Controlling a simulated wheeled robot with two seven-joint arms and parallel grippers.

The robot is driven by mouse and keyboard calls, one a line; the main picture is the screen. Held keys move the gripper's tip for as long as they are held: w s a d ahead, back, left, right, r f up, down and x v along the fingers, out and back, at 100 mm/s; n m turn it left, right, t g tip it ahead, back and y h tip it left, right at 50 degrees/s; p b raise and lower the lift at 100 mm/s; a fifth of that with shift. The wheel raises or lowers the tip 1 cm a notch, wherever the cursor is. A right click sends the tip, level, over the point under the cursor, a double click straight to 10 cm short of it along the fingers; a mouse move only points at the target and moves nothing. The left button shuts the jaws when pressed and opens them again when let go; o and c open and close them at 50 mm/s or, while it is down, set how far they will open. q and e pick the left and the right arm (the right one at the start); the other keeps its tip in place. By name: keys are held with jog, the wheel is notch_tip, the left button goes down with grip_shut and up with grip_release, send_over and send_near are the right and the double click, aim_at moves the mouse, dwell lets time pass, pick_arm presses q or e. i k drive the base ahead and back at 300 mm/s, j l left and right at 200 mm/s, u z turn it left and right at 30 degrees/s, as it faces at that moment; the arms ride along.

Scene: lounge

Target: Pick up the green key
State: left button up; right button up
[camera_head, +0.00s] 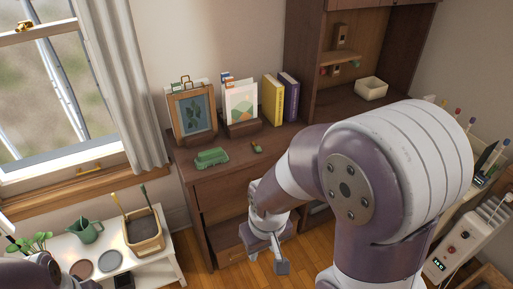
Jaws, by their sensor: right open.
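I cannot make out the green key for sure. A small green and brown item (256,147) lies on the wooden desk (230,178), right of a larger green object (212,157); it is too small to tell its shape. Several small coloured things, red and green among them, hang at the cabinet shelf (338,70). My right gripper (267,259) is open and empty, pointing down in front of the desk, below its top. My left arm shows only at the bottom left corner; its gripper is out of view.
A picture frame (193,113), cards in a holder (241,104) and yellow (272,100) and purple books stand at the desk's back. A low white table (66,250) holds a watering can (87,231) and basket (143,232).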

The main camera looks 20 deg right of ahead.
aim_at(258, 149)
jog(key=z, duration=1.55)
jog(key=i+l, duration=0.3)
jog(key=i, duration=0.15)
jog(key=i+l, duration=0.25)
jog(key=i, duration=0.2)
jog(key=u, duration=1.2)
